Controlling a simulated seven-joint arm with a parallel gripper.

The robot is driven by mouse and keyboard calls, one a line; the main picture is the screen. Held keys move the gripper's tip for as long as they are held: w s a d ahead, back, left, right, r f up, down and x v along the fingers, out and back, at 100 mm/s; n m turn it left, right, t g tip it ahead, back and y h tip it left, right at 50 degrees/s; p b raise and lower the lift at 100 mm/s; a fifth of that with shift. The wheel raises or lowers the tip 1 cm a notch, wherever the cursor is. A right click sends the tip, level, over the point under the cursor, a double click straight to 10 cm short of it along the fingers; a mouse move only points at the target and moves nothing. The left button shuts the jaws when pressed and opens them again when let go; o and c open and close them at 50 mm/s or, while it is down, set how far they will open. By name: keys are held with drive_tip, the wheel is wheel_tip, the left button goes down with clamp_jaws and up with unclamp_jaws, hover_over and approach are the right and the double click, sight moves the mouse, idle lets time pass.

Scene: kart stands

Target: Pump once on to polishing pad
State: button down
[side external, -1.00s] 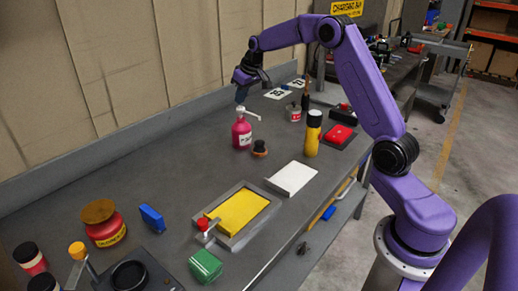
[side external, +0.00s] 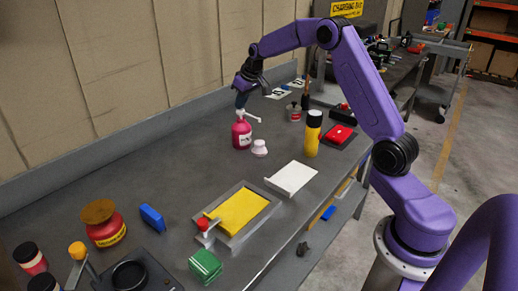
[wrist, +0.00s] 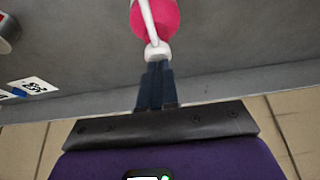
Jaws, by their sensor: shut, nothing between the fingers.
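The magenta pump bottle (side external: 242,136) stands upright on the bench, with a white pump head and spout (side external: 252,117) pointing right. It also shows in the wrist view (wrist: 158,18), with its white pump head (wrist: 157,51) at my fingertips. My gripper (side external: 240,106) is shut and empty, directly above the pump head; it appears to touch it and press it down. The small round polishing pad (side external: 260,147) sits just right of the bottle, below the spout. It looks pale pinkish white on top. Its underside is hidden.
A yellow bottle with a black cap (side external: 312,135) stands to the right. The wall (side external: 150,70) is close behind. The bench between the bottle and the blue block (side external: 152,217) is clear.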

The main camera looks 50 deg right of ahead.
drive_tip(key=shift+f, duration=0.4)
drive_tip(key=shift+r, duration=1.35)
wheel_tip(320, 180, up, 6)
idle(0.5)
